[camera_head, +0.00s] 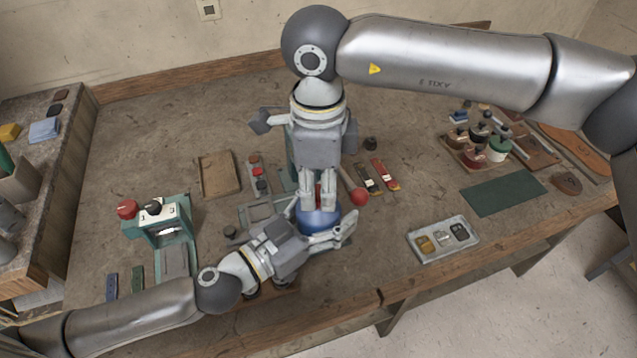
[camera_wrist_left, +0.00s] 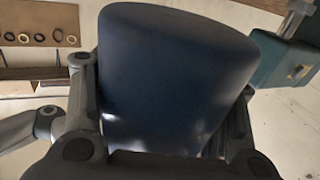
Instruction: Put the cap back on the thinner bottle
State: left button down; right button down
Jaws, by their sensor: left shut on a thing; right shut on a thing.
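A blue bottle (camera_head: 318,218) stands near the middle of the bench's front part in the head view. My left gripper (camera_head: 322,231) comes in from the left and is shut around its body. The left wrist view shows the dark blue bottle (camera_wrist_left: 170,80) filling the space between the fingers. My right gripper (camera_head: 317,198) points down directly above the bottle and is shut. A narrow strip of red (camera_head: 318,190) shows between its fingers, apparently the cap. The fingers hide most of it and the bottle's neck. I cannot tell whether the cap touches the neck.
A green press (camera_head: 165,232) stands to the left. A grey tray (camera_head: 425,252) with small pieces lies at the right front, near a green mat (camera_head: 500,193). A rack of small bottles stands farther back right. A red ball knob (camera_head: 359,197) is close beside my right gripper.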

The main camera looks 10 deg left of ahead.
jog(key=shift+m, duration=0.5)
jog(key=c, duration=1.1)
grip_release()
jog(key=shift+r, duration=0.1)
notch_tip(320, 180, up, 12)
jog(key=shift+a, duration=0.15)
